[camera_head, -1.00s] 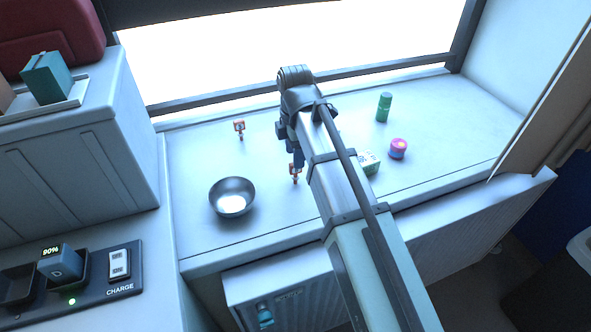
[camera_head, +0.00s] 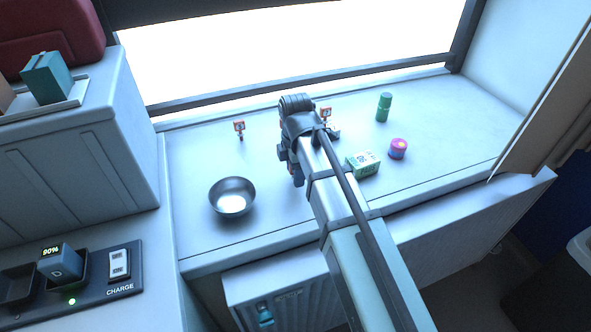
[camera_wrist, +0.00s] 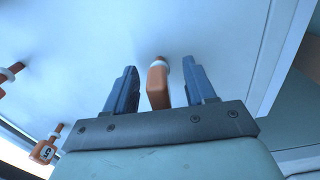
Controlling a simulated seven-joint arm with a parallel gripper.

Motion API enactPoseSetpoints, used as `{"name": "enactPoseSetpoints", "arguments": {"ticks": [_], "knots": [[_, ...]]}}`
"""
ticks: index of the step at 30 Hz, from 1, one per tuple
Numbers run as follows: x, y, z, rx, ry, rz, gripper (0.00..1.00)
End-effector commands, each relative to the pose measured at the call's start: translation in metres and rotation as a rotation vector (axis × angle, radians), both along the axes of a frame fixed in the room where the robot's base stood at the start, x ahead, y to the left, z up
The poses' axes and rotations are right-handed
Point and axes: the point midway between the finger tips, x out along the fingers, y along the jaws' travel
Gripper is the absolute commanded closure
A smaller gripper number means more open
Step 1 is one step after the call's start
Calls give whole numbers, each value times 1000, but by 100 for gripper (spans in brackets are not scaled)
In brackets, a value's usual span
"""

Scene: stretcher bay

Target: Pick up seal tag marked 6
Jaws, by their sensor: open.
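My gripper (camera_head: 296,176) is open, low over the counter. In the wrist view its two blue fingers (camera_wrist: 161,88) stand on either side of an orange seal tag (camera_wrist: 157,86) with a white collar; a gap shows on each side. Its number is not readable there, and my gripper mostly hides it in the head view. A second orange tag (camera_head: 239,127) stands at the back left of the counter. A third tag (camera_head: 325,113) stands behind my wrist. Two tags show at the wrist view's left: one cut by the edge (camera_wrist: 8,75), one with a digit resembling 5 (camera_wrist: 43,152).
A metal bowl (camera_head: 232,197) sits left of my gripper. A green-and-white box (camera_head: 363,164), a pink-and-purple round container (camera_head: 398,149) and a green cylinder (camera_head: 383,107) stand to the right. The counter (camera_head: 190,170) is clear at far left.

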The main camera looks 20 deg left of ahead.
Motion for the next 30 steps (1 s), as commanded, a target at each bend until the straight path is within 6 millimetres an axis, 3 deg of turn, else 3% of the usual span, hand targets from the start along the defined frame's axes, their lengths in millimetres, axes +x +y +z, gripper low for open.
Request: {"name": "enactPoseSetpoints", "arguments": {"ticks": [3,20,30], "knots": [[0,0,0,0,0,0,47],[0,0,1,0,0,0,100],[0,0,3,1,-1,0,100]]}}
